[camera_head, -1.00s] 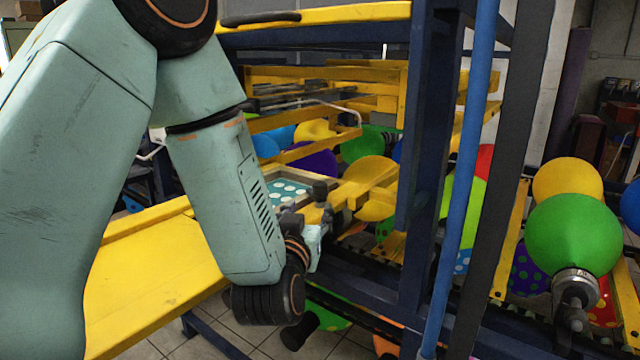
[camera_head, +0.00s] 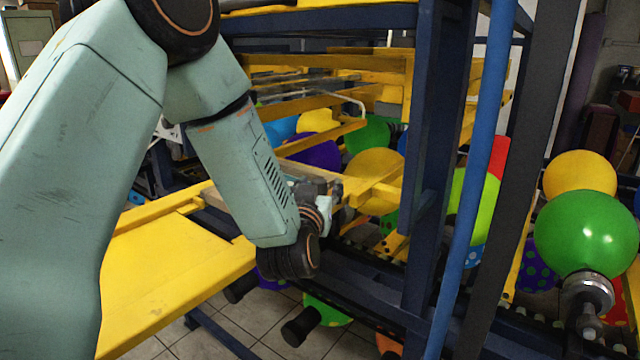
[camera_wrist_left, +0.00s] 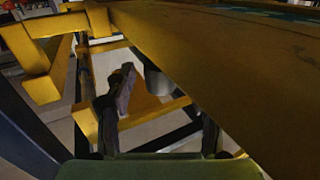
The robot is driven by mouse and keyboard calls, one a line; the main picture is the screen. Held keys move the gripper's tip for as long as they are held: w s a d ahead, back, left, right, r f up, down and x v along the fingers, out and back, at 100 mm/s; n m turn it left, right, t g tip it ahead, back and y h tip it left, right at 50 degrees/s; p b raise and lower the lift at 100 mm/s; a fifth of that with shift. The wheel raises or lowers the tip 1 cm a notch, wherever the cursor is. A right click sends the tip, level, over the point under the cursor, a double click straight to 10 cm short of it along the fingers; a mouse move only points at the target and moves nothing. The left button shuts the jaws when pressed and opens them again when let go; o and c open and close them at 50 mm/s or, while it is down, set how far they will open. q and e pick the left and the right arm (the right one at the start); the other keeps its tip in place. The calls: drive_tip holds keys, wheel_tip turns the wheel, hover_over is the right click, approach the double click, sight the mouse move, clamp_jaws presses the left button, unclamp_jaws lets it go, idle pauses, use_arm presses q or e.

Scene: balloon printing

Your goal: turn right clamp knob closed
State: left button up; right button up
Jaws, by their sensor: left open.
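My left gripper (camera_head: 328,192) is beside the yellow press frame, partly hidden by my own wrist. The left wrist view shows its two dark fingers apart, with an open gap between them (camera_wrist_left: 160,108). A short grey rounded part (camera_wrist_left: 157,80) shows beyond that gap, under the edge of a broad yellow beam (camera_wrist_left: 225,70). It may be the clamp knob, but I cannot tell for sure. No knob can be made out clearly in the head view, where my arm covers that part of the frame. My right gripper is not in view.
A yellow panel (camera_head: 165,275) lies below my left arm. A dark blue post (camera_head: 432,150) and a blue pole (camera_head: 470,170) stand to the right of the gripper. A green balloon (camera_head: 585,233) sits on a metal holder (camera_head: 587,290) at the right.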

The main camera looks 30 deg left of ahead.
use_arm(q)
drive_tip(key=shift+w+a, duration=0.35)
drive_tip(key=shift+w, duration=0.1)
drive_tip(key=shift+s+d+r, duration=0.3)
drive_tip(key=shift+s, duration=0.05)
drive_tip(key=shift+w+a+f, duration=0.25)
drive_tip(key=shift+w+f, duration=0.1)
drive_tip(key=shift+w, duration=0.1)
drive_tip(key=c, duration=0.4)
drive_tip(key=shift+s+d+r, duration=0.1)
drive_tip(key=shift+s+r, duration=0.1)
drive_tip(key=shift+s, duration=0.05)
drive_tip(key=c, duration=0.5)
clamp_jaws()
drive_tip(key=shift+w, duration=0.15)
